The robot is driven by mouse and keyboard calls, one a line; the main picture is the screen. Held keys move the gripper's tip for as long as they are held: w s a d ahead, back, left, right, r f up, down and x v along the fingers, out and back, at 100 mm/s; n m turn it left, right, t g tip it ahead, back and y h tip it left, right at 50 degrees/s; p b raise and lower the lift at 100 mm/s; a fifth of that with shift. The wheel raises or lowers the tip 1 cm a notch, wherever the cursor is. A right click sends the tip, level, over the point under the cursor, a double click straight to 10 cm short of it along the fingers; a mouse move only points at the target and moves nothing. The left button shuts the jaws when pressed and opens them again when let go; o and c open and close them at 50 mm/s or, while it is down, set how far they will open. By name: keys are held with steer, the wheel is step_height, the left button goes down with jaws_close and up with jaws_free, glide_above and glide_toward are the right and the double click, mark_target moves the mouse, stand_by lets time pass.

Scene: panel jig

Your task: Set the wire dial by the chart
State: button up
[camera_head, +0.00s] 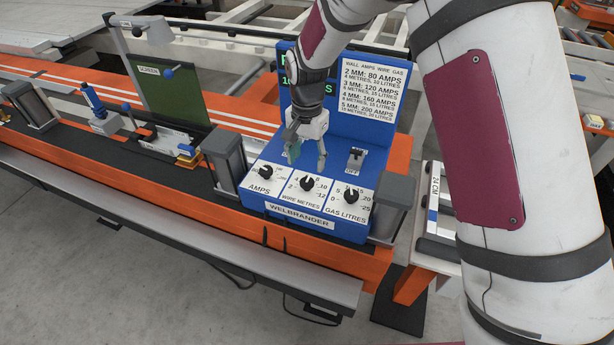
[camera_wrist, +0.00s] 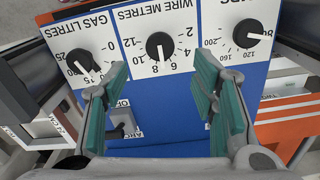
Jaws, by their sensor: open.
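The blue welder panel (camera_head: 332,213) has three black dials in a row. The wire dial (camera_head: 308,184) is in the middle; in the wrist view the wire dial (camera_wrist: 160,46) appears upside down, its white pointer between 6 and 8. The amps dial (camera_wrist: 247,33) and gas dial (camera_wrist: 80,60) flank it. The chart (camera_head: 372,88) on the upright back board lists amps, metres and litres by thickness; its smaller lines are hard to read. My gripper (camera_head: 308,155) is open and empty above the panel behind the wire dial. In the wrist view my gripper (camera_wrist: 162,80) has its fingers apart, the dial between and beyond them.
A toggle switch (camera_head: 355,158) stands right of my gripper. Green display text (camera_head: 305,88) is partly hidden by my arm. Grey posts (camera_head: 391,208) flank the welder. A green screen (camera_head: 172,95) and a lamp (camera_head: 155,30) stand to the left on the orange bench.

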mark_target(307, 181)
step_height(307, 181, down, 8)
steer(key=shift+r+p, duration=0.2)
steer(key=shift+p, duration=0.3)
steer(key=c, duration=1.2)
